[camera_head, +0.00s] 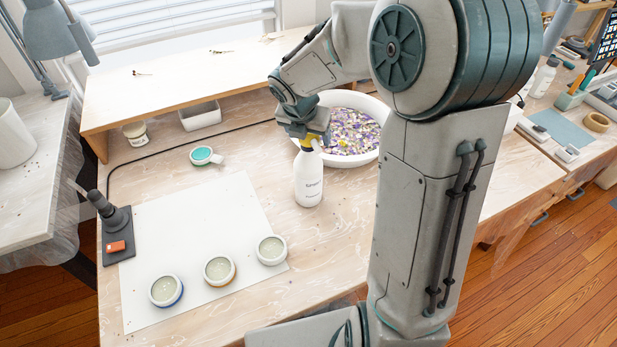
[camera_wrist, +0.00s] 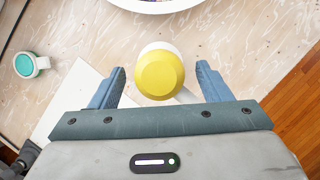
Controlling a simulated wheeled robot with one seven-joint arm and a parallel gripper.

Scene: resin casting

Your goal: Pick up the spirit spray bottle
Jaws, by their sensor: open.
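The spirit spray bottle (camera_head: 309,180) is white with a yellow top and stands upright on the workbench. My gripper (camera_head: 305,132) is above it, at the height of its head. In the wrist view the bottle's round yellow top (camera_wrist: 159,75) lies between and slightly beyond the two blue fingertips of my gripper (camera_wrist: 160,80). A gap shows on each side of the top. My gripper is open and holds nothing. In the head view my gripper hides part of the bottle's head.
A white bowl (camera_head: 367,162) of colourful flakes stands close behind the bottle, to its right. A white sheet (camera_head: 195,220) with several small round moulds lies to the left. A teal-topped cup (camera_head: 203,155) and a dark stand (camera_head: 118,225) are further left. A raised shelf (camera_head: 110,112) runs behind.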

